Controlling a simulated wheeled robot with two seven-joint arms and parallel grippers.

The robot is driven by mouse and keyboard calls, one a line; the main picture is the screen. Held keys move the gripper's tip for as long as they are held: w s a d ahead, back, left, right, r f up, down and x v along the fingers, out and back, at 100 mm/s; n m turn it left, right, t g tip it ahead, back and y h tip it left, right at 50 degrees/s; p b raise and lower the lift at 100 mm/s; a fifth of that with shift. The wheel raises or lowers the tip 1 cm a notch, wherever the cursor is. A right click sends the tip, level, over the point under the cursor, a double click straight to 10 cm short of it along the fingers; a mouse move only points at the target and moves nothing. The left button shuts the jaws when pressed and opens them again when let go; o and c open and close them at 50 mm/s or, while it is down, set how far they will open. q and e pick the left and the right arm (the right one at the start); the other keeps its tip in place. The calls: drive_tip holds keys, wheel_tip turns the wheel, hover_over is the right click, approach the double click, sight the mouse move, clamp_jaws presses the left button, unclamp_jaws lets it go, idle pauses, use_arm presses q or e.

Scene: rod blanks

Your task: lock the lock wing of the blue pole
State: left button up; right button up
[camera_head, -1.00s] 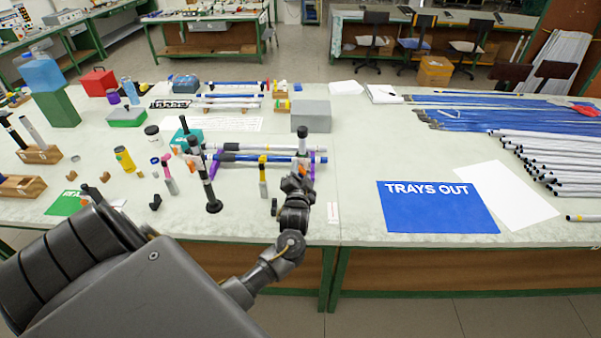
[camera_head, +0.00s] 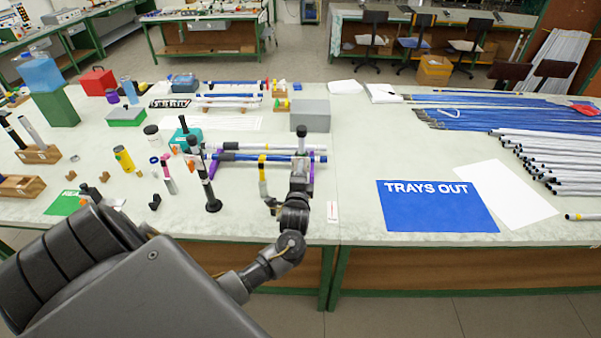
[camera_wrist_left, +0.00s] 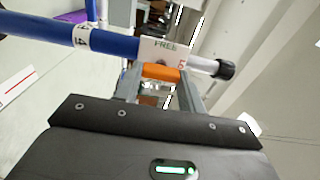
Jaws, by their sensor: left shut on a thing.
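The blue pole (camera_head: 262,158) lies across purple supports (camera_head: 311,170) near the middle of the table. In the left wrist view, its blue tube (camera_wrist_left: 104,41) carries a label with a 4. It runs into a pale collar (camera_wrist_left: 155,48) marked FREE, with red lettering partly hidden round its side. A thin white rod with a black end (camera_wrist_left: 224,69) comes out beyond. The orange lock wing (camera_wrist_left: 161,72) sits at the collar, between the fingers of my left gripper (camera_wrist_left: 160,88). My left gripper (camera_head: 300,172) is shut on the wing at the pole's right end. My right gripper is not in view.
A second pole (camera_head: 260,147) lies just behind. A tall black post (camera_head: 208,180) and a yellow-topped piece (camera_head: 262,175) stand left of my gripper. A grey box (camera_head: 311,115) stands behind.

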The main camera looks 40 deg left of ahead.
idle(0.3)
use_arm(q)
drive_tip(key=o, duration=1)
drive_tip(key=b+v, duration=0.3)
drive_tip(key=v, duration=0.8)
drive_tip(key=shift+w, duration=0.1)
